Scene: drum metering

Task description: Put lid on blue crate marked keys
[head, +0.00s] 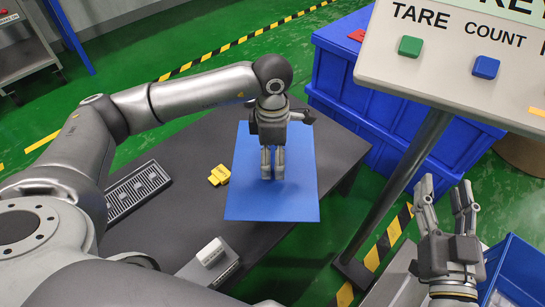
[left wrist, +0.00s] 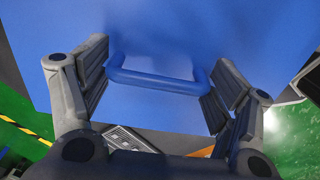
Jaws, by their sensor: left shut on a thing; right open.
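A flat blue lid (head: 248,195) lies over or just above the dark table; I cannot tell whether it touches. My left gripper (head: 272,172) comes down on its middle. In the left wrist view the lid (left wrist: 190,35) fills the top, and my left gripper (left wrist: 158,85) is shut on its blue bar handle (left wrist: 155,80), one finger at each end. My right gripper (head: 446,200) is open and empty at the right, below the panel. A large blue crate (head: 345,80) stands behind the table; no keys marking shows on it.
A panel (head: 450,75) with green and blue buttons on a post stands at the right. A smaller blue bin (head: 518,265) is at lower right. On the table (head: 190,140) are a yellow piece (head: 219,175), a slotted tray (head: 138,190) and a white-topped device (head: 211,255).

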